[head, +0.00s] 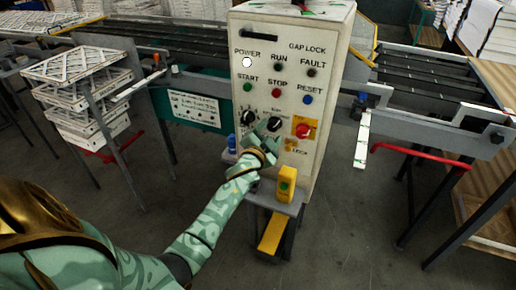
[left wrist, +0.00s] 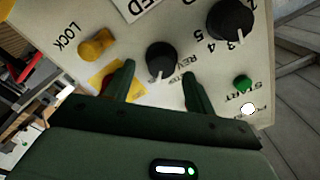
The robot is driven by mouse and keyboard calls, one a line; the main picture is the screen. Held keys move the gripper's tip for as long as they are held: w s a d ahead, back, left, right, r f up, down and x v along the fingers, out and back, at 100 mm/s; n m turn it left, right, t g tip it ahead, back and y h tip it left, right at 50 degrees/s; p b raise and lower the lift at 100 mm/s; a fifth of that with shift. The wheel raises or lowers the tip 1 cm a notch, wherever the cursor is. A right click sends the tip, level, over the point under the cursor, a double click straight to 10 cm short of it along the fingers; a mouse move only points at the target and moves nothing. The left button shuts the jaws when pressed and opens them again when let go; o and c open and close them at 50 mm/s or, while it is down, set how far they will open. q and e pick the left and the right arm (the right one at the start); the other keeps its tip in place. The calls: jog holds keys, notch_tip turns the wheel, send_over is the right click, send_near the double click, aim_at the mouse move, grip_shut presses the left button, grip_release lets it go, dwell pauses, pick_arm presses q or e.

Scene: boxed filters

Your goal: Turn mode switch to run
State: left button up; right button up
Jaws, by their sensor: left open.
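The control box (head: 290,50) is pale with lamps, buttons and knobs on its front. A black selector knob (head: 274,124) with a white pointer sits between a black dial and a red switch. In the left wrist view this knob (left wrist: 160,58) lies between my fingers, its pointer aimed down the picture. Lettering beside it includes "REV"; the rest is hard to read. My left gripper (head: 264,140) is open in front of the panel, its fingers (left wrist: 158,74) either side of the knob. I cannot tell whether they touch it. My right gripper is not in view.
A larger numbered black dial (left wrist: 230,20) and a yellow LOCK knob (left wrist: 97,45) flank the selector. A red switch on a yellow plate (head: 304,130) is close by. Below stands a yellow button box (head: 287,183). Conveyors (head: 440,85) and stacked filters (head: 85,75) are at the sides.

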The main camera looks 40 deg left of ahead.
pick_arm(q)
jog(key=p+v, duration=0.1)
jog(key=v, duration=1.2)
jog(key=shift+s+p, duration=0.3)
jog(key=shift+p, duration=0.05)
jog(key=s+d+f+n+g+h, duration=0.1)
jog(key=s+d+f+g, duration=0.3)
jog(key=f, duration=0.7)
jog(key=s+d+f+n+g+h, duration=0.1)
jog(key=s+f+g, duration=0.1)
jog(key=s+f, duration=0.65)
jog(key=s+d+f+n+g+h, duration=0.1)
jog(key=s+d+f+g+h, duration=0.15)
jog(key=f, duration=1.05)
jog(key=s+f+g, duration=0.4)
jog(key=s+f, duration=0.2)
jog(key=s, duration=0.9)
jog(key=s+d+f+g, duration=0.1)
jog(key=s+f+g, duration=0.3)
jog(key=s, duration=1.1)
notch_tip(320, 180, down, 3)
jog(key=shift+s+d+f, duration=0.1)
jog(key=shift+s+d, duration=0.2)
jog(key=shift+s, duration=0.1)
